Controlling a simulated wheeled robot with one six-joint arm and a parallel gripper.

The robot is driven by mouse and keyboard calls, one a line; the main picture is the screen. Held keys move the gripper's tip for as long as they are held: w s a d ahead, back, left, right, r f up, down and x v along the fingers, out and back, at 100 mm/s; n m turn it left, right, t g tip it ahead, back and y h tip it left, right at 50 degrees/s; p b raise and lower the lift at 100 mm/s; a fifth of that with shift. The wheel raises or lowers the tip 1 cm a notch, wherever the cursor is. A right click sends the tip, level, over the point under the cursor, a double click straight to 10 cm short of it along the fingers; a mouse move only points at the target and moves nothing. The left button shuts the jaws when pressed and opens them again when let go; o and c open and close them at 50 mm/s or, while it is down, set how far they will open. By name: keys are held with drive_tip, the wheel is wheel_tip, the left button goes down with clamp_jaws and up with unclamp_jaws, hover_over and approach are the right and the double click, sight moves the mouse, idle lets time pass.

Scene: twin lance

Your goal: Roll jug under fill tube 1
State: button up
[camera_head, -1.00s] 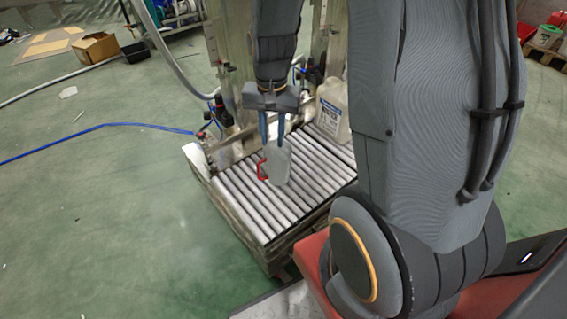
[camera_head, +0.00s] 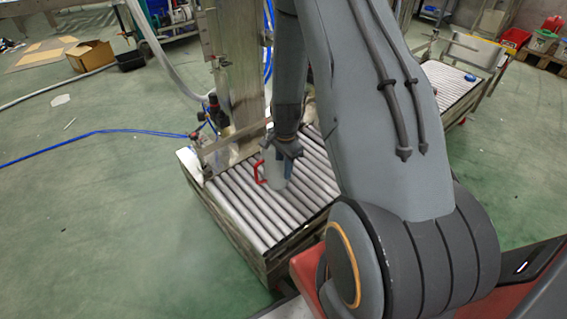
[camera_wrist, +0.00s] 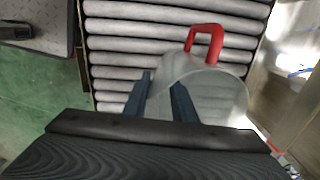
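In the wrist view the clear jug (camera_wrist: 222,92) is just right of and partly behind my fingers. My gripper (camera_wrist: 162,80) has its two blue fingers apart, at the jug's left side; I cannot tell if they touch it. In the head view my gripper (camera_head: 287,152) is low, close above and beside the jug. The labelled white canister seen earlier is hidden behind my arm. I cannot make out a fill tube.
A metal post (camera_head: 238,85) and a side rail (camera_head: 225,155) stand along the conveyor's far edge. A second roller section (camera_head: 450,85) lies at the right. The rollers in front of the jug are clear. A blue hose (camera_head: 95,135) lies on the floor.

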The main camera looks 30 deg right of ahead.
sight(284, 184)
drive_tip(key=shift+w+f, duration=0.1)
drive_tip(key=shift+f, duration=1.75)
drive_tip(key=shift+c, duration=0.4)
